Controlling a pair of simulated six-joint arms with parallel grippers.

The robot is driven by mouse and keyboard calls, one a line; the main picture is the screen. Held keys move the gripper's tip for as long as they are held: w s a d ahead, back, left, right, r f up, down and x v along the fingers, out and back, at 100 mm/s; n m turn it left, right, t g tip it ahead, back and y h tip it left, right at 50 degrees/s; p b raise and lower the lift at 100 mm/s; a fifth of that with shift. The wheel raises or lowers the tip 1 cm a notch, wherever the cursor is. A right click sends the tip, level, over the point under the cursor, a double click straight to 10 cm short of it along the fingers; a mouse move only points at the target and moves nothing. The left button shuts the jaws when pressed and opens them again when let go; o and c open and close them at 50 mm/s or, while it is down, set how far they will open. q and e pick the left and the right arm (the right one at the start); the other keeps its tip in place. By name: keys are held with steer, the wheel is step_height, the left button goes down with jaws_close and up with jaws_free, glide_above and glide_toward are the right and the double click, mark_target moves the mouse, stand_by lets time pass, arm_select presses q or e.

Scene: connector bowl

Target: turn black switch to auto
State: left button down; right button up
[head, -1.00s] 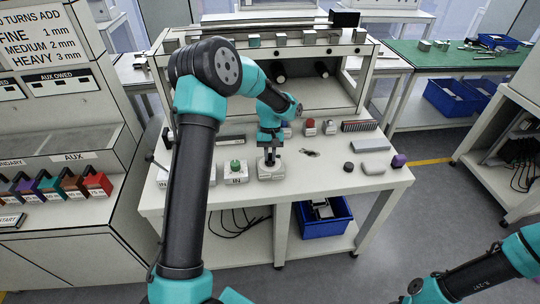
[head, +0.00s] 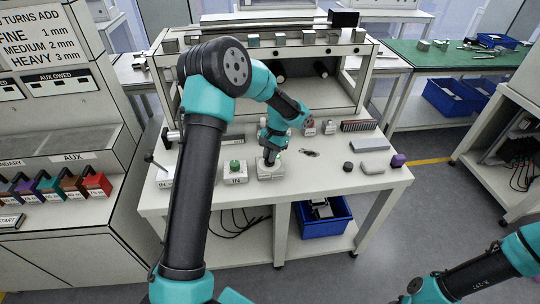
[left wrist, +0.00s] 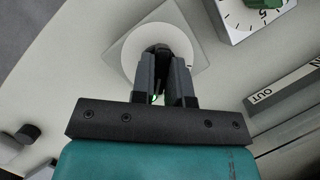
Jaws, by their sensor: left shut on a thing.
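The black switch (left wrist: 160,50) stands on a white round dial on a square white base (head: 270,172) near the front of the table. My left gripper (head: 269,160) comes down onto it from above, a little tilted. In the left wrist view my left gripper (left wrist: 161,78) has its two dark fingers shut on the black switch, one on each side. The fingers hide most of the switch, and I cannot read its setting. My right gripper is out of view; only part of my right arm shows at the lower right.
Left of the switch stands a white box with a green knob (head: 235,167), then a lever box (head: 165,179). To the right lie a black knob (head: 348,167), a pale grey block (head: 374,145) and a purple piece (head: 398,160).

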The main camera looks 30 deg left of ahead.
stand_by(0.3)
arm_select(q)
steer(key=c, duration=1.1)
jaws_free()
steer(key=v, duration=1.7)
steer(key=shift+r, duration=0.3)
steer(key=shift+f, duration=0.1)
